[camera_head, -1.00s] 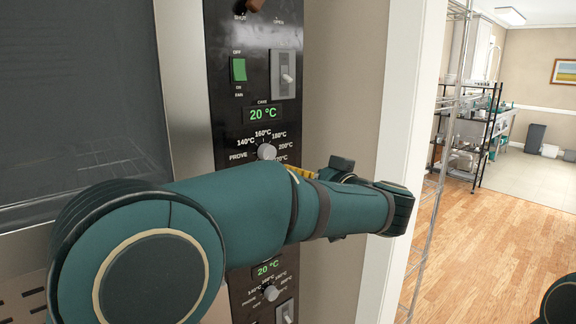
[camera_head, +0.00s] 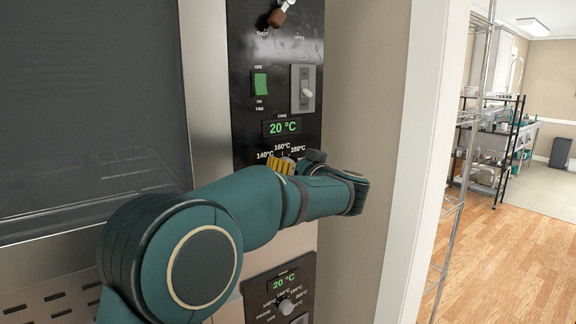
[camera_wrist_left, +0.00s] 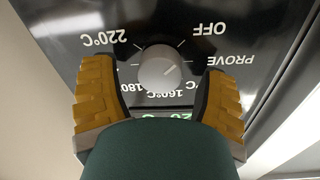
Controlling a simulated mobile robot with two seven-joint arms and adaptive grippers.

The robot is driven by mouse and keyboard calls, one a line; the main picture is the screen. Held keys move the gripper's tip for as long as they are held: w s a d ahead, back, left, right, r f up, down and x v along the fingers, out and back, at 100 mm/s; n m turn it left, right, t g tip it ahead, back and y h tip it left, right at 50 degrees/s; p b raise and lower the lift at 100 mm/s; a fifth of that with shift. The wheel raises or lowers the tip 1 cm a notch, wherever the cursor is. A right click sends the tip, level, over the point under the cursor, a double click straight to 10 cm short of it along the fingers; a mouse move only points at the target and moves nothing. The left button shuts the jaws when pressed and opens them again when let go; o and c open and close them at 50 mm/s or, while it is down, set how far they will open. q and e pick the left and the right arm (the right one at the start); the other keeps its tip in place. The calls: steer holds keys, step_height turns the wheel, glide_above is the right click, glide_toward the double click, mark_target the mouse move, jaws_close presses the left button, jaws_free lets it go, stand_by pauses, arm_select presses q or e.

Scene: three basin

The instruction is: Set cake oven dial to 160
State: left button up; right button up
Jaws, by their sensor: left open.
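The cake oven dial (camera_wrist_left: 160,68) is a round grey knob on a black panel, seen upside down in the left wrist view. Printed marks around it include OFF, PROVE, 160 and 220°C. Which mark its pointer faces is hard to tell. My left gripper (camera_wrist_left: 157,72) is open, with one yellow-padded finger on each side of the dial and a gap to it. In the head view the left gripper (camera_head: 284,166) covers the dial. The upper display (camera_head: 282,127), under the word CAKE, reads 20 °C.
A green switch (camera_head: 260,84) and a grey toggle switch (camera_head: 304,89) sit above the display. A lower dial (camera_head: 287,307) and lower display (camera_head: 284,282) are below my arm. The dark oven door (camera_head: 85,100) is at left. A wire rack (camera_head: 450,215) stands at right.

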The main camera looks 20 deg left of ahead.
arm_select(q)
steer(key=shift+w+a, duration=0.2)
steer(key=c, duration=1.2)
